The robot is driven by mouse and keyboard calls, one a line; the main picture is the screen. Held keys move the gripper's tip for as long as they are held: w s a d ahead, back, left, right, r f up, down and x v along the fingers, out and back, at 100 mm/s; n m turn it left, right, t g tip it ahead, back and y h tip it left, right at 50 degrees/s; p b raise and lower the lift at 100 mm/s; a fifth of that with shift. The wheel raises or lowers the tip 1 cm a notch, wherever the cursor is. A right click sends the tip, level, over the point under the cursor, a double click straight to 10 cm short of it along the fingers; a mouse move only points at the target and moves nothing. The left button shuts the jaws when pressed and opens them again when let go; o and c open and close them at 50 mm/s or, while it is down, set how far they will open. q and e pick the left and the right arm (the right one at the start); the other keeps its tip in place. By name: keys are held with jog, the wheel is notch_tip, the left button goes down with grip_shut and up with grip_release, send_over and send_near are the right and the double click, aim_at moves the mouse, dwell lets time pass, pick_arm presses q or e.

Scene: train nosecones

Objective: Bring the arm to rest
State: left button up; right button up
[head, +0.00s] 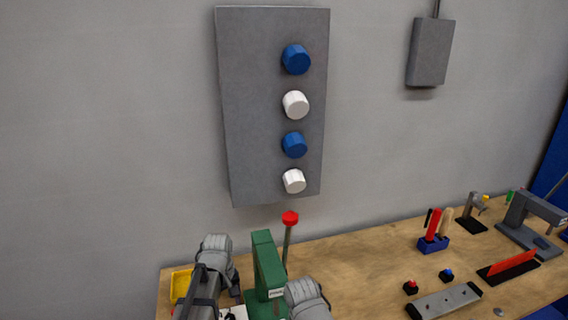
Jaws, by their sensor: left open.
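My left arm comes up from the bottom left, its grey wrist bent over above the workbench. My left gripper (236,292) is at the bottom of the view, open, beside the green press. Its fingertips are small and partly hidden, and I see nothing held in it. A grey rounded part at the bottom, right of the press, looks like my other arm. My right gripper is not in view.
A green press (268,268) with a red-knobbed lever (290,218) stands close to my left gripper. A yellow bin (181,283) is at left. The wooden bench (365,262) holds tools at right. A grey wall panel (258,120) carries blue and white knobs.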

aim_at(230, 317)
pick_arm(q)
notch_tip(230, 317, up, 2)
jog(key=shift+r+p, duration=0.1)
jog(key=shift+p, duration=0.6)
notch_tip(230, 317, down, 9)
jog(key=b, duration=0.9)
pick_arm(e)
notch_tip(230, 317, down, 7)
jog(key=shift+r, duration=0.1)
pick_arm(q)
jog(key=shift+r+m+p, duration=0.2)
jog(key=shift+m+p, duration=0.1)
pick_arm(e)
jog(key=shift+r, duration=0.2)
pick_arm(q)
jog(key=shift+m, duration=0.5)
jog(key=m, duration=0.6)
jog(key=shift+m, duration=0.3)
jog(key=m, duration=0.4)
jog(key=shift+m, duration=2.4)
jog(key=shift+s, duration=0.1)
